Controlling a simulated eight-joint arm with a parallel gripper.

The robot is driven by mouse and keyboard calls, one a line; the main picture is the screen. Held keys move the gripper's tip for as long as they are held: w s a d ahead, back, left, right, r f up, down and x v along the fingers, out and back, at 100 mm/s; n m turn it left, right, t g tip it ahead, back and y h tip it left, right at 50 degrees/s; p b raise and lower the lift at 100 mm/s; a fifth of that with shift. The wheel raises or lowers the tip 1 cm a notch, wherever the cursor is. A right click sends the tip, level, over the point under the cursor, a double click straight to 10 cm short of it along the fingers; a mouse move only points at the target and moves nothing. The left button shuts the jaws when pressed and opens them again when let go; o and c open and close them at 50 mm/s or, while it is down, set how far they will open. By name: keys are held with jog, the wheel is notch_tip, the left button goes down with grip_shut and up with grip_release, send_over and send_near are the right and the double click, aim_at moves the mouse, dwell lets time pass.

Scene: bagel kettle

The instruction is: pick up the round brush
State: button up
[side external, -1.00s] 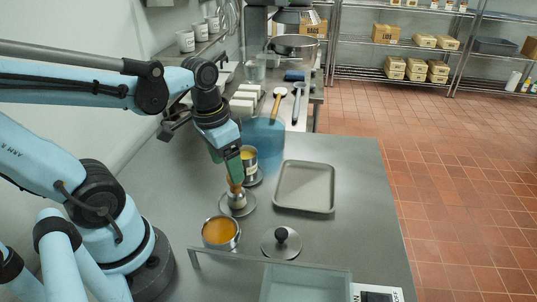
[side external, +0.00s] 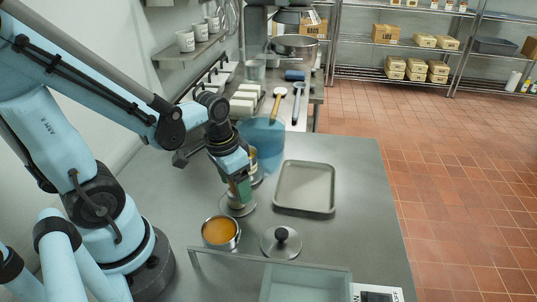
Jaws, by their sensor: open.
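The round brush (side external: 236,203) stands on a round metal disc (side external: 238,211) on the steel table, left of a tray. Only a small brownish lower part of it shows; the rest is hidden by my gripper. My gripper (side external: 239,194) points down at the brush, its green fingers low around or just in front of it. The gripper is open. Whether both fingers straddle the brush cannot be told from this angle.
An orange-filled metal cup (side external: 221,231) stands just in front of the brush. A black-knobbed lid (side external: 281,243) lies to the right of it. An empty tray (side external: 305,209) lies right of the brush. A blue translucent bucket (side external: 268,134) and a partly hidden can stand behind.

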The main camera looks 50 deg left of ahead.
jog(key=shift+f, duration=0.55)
jog(key=shift+c, duration=0.3)
jog(key=c, duration=1.1)
jog(key=shift+w+r, duration=0.1)
jog(key=shift+r, duration=1.05)
notch_tip(320, 180, up, 2)
jog(key=shift+d+r, duration=0.1)
jog(key=shift+d, duration=0.05)
jog(key=s+d+r, duration=0.4)
jog(key=d+r, duration=0.2)
jog(key=d, duration=0.4)
jog(key=shift+s+d+r, duration=0.2)
jog(key=shift+s+r, duration=0.05)
jog(key=shift+s, duration=0.05)
